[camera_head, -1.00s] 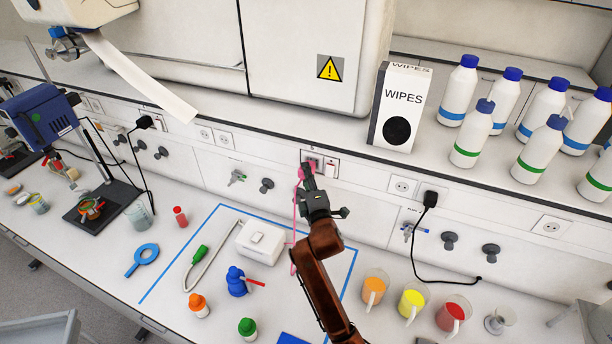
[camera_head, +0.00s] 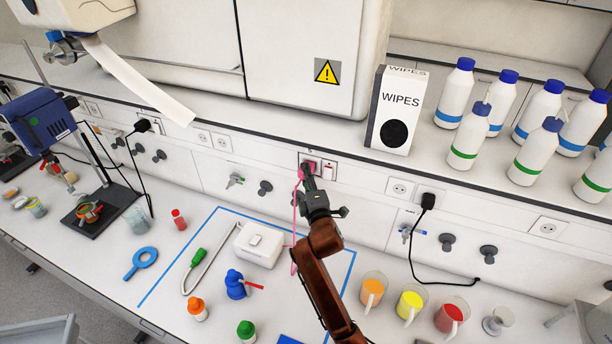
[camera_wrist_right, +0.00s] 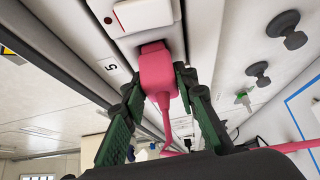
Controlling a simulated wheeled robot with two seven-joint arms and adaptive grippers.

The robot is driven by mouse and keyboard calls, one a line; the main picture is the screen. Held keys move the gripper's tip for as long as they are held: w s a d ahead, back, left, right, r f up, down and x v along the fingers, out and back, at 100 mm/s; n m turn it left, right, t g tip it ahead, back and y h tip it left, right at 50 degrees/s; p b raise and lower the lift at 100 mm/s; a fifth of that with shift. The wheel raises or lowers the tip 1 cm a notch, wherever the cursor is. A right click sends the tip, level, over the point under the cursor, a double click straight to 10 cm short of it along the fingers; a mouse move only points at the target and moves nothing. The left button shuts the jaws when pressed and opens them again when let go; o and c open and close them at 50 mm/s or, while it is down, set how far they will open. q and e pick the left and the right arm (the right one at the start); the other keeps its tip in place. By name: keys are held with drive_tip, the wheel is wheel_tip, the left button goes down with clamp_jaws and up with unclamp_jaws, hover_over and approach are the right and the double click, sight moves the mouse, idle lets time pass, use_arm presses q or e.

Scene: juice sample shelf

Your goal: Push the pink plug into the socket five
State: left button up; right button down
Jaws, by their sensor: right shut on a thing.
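The pink plug (camera_wrist_right: 158,78) is between the green-padded fingers of my right gripper (camera_wrist_right: 163,100), which is shut on it, in the right wrist view. The plug's front is against the dark opening of the socket (camera_wrist_right: 153,47), close below a white switch; how deep it sits I cannot tell. A label "5" (camera_wrist_right: 111,67) is on the panel beside it. In the head view the plug (camera_head: 301,172) is a small pink patch at the wall panel, mostly hidden by my right gripper (camera_head: 308,172). Its pink cord (camera_head: 294,225) hangs down to the bench. My left gripper is not in view.
A white switch (camera_head: 329,171) is right of the socket. Other sockets (camera_head: 399,188) and dark knobs (camera_head: 265,187) line the panel. A wipes box (camera_head: 398,110) and several bottles stand on the shelf above. Beakers (camera_head: 372,291) and a white box (camera_head: 259,244) stand on the bench.

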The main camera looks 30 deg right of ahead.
drive_tip(key=shift+w+d+p, duration=0.25)
drive_tip(key=shift+d+p, duration=0.05)
drive_tip(key=shift+p, duration=0.15)
idle(0.3)
drive_tip(key=c, duration=1.5)
unclamp_jaws()
drive_tip(key=shift+o, duration=0.2)
drive_tip(key=shift+s, duration=0.15)
drive_tip(key=v, duration=1.2)
